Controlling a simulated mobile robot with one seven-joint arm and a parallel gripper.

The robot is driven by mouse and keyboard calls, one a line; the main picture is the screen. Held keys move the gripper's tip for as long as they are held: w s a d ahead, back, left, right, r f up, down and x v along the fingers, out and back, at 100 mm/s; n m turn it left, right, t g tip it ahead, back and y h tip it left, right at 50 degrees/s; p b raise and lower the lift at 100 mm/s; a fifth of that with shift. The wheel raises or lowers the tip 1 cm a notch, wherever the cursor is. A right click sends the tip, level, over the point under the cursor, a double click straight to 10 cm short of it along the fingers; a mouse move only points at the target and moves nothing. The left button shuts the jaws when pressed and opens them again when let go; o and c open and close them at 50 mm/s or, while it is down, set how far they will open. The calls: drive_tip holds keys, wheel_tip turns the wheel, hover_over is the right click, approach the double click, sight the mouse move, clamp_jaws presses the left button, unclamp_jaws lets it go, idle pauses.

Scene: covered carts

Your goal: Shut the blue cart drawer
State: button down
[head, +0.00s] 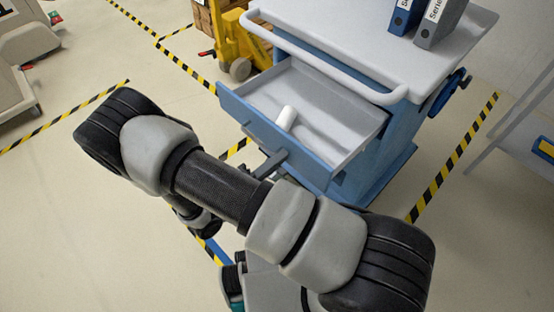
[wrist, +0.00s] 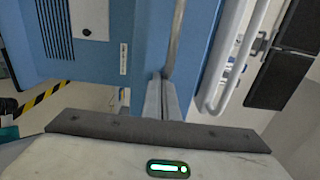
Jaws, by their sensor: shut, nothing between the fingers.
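The blue cart (head: 345,195) has its top drawer (head: 252,117) pulled out, with a blue front and a pale grey inside. A white cylinder (head: 287,117) lies in the drawer near its front. My gripper (head: 272,163) is shut and empty, at the outer face of the drawer front near its lower right part. In the wrist view my closed fingers (wrist: 163,88) point at blue panels of the cart (wrist: 85,45). I cannot tell whether the fingertips touch the drawer front. My arm hides the floor below it in the head view.
A light grey push handle (head: 325,62) runs along the cart's top edge above the drawer. Binders (head: 437,20) stand on the cart top. A yellow pallet truck (head: 240,38) is behind left. A grey table (head: 520,110) stands at right.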

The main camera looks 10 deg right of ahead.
sight(306, 144)
drive_tip(key=p+x, duration=0.1)
drive_tip(key=x, duration=2.5)
drive_tip(key=shift+w+d, duration=0.15)
drive_tip(key=shift+d, duration=0.05)
drive_tip(key=shift+r, duration=0.1)
drive_tip(key=shift+s+a+p, duration=0.3)
drive_tip(key=shift+a, duration=0.1)
drive_tip(key=p+v, duration=0.1)
drive_tip(key=v, duration=1.2)
drive_tip(key=shift+s+a+p, duration=0.15)
drive_tip(key=shift+a+p, duration=0.1)
drive_tip(key=shift+p, duration=0.05)
